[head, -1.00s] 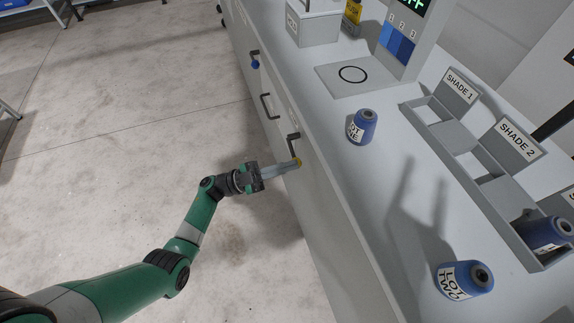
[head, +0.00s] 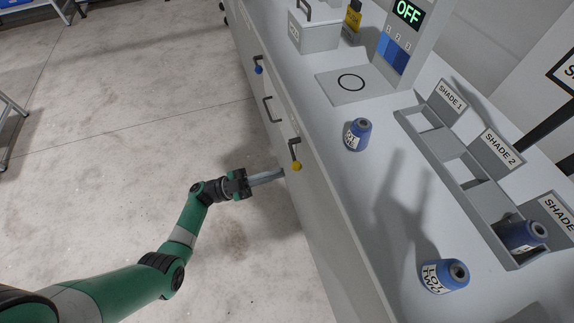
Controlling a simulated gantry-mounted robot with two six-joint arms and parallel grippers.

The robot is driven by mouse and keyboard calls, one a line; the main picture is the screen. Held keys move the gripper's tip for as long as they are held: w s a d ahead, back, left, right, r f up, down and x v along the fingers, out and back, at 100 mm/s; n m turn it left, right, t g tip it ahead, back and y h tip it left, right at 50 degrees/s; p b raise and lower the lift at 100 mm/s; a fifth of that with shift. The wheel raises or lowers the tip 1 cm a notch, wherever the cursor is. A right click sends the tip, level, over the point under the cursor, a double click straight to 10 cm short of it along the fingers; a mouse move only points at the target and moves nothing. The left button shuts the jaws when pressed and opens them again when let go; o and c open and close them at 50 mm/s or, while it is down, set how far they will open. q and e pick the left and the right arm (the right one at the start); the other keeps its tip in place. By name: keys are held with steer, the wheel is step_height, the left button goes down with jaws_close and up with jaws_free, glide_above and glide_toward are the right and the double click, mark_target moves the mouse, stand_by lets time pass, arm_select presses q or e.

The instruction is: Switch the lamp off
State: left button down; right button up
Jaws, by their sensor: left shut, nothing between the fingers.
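A grey device with a green-lit screen reading OFF (head: 407,13) stands at the back of the counter. Blue panels marked with numbers sit below the screen. No lamp that I can name for certain is in the head view. My left gripper (head: 281,174) is shut and empty at the counter's front face. Its tip is just left of and below a yellow knob (head: 297,166) that hangs from a dark bracket; it looks slightly apart from the knob. My right gripper is not in view.
A blue knob (head: 259,70) and a dark handle (head: 268,109) are farther along the front. On the counter are blue spools (head: 357,134) (head: 445,277), a grey rack (head: 465,170) labelled SHADE and a grey box (head: 318,36).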

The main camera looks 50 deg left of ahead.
arm_select(q)
steer(key=v, duration=0.5)
steer(key=shift+s+a+f, duration=0.1)
steer(key=shift+s+a, duration=0.15)
steer(key=shift+a, duration=0.05)
